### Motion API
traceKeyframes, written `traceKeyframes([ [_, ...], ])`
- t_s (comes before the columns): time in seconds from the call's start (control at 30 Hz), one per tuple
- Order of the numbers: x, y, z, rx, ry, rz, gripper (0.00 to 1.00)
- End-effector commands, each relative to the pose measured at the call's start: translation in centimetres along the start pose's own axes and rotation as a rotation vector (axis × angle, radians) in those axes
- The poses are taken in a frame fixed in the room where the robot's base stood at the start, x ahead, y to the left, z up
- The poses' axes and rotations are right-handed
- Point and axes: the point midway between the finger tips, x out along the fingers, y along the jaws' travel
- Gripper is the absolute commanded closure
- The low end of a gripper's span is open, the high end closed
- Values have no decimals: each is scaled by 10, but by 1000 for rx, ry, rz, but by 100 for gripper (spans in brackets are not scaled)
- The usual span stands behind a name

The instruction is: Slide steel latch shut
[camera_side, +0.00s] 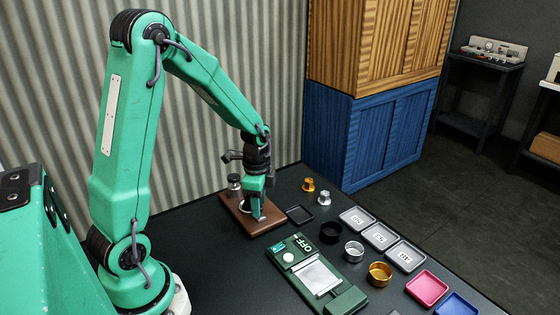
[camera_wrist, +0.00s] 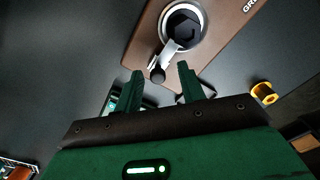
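A brown board (camera_side: 232,212) lies on the dark bench under my gripper; it also shows in the wrist view (camera_wrist: 222,58). On it in the wrist view is a round steel collar (camera_wrist: 203,35) with a dark centre. In the side view my gripper (camera_side: 258,212) points down and hides most of the latch.
A green device marked OFF (camera_side: 300,252) sits in front. Cups, small brass and steel pieces, and grey, pink and blue trays (camera_side: 427,288) fill the right side. A blue cabinet (camera_side: 360,140) stands behind.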

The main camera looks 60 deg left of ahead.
Motion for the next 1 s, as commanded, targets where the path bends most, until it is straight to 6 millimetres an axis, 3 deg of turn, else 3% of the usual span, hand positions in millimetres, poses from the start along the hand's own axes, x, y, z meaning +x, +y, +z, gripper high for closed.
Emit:
traceKeyframes([
  [0.27, -13, 0, -1, 1, 1, -2, 60],
  [0.8, -73, -1, 0, -1, 2, -3, 60],
  [1.0, -78, 0, 0, -1, 1, -1, 60],
])
